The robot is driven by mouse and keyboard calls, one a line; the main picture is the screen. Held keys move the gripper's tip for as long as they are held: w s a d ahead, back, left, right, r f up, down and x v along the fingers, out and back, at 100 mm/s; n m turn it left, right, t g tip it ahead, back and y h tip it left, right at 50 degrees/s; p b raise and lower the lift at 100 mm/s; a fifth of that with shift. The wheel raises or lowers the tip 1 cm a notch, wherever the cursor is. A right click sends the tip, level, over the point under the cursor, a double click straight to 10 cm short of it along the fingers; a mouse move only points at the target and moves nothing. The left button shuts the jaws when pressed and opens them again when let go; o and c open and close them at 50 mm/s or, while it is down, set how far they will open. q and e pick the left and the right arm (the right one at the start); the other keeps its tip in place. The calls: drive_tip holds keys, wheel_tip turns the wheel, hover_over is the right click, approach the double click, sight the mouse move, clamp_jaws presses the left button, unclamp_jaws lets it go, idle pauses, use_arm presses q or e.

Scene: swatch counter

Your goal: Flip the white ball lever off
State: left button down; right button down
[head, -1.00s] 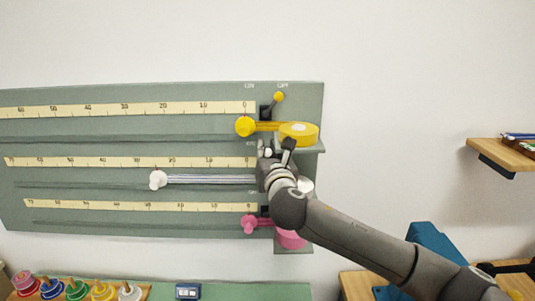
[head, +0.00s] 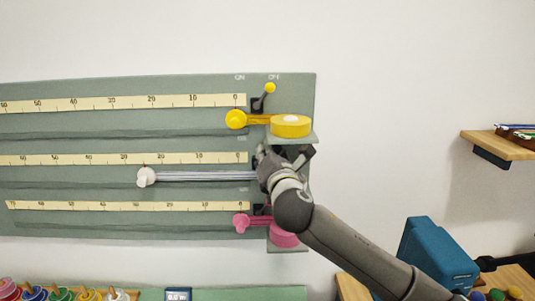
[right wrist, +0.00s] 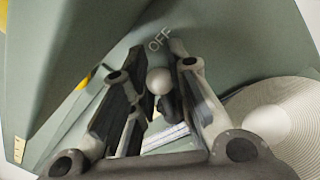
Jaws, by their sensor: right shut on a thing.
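The white ball lever (right wrist: 159,80) shows in the right wrist view, its round white tip between the two fingers, near the printed OFF label (right wrist: 160,40). My right gripper (right wrist: 158,88) is shut on this lever. In the head view the right gripper (head: 280,160) is at the right end of the middle row of the grey-green board (head: 120,95) and hides the lever. My left gripper is not in view.
The yellow ball lever (head: 269,88) leans toward OFF above. A yellow roll (head: 290,127) sits above my gripper and a pink roll (head: 284,240) below. A white knob (head: 146,177) is on the middle row. A wooden shelf (head: 490,143) is at right.

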drive_tip(key=shift+f, duration=0.1)
idle(0.3)
drive_tip(key=c, duration=1.3)
unclamp_jaws()
drive_tip(key=shift+w, duration=0.1)
drive_tip(key=s, duration=0.4)
drive_tip(key=s+d, duration=0.1)
drive_tip(key=s, duration=0.3)
drive_tip(key=s+f, duration=0.1)
drive_tip(key=s, duration=0.3)
drive_tip(key=shift+d, duration=0.4)
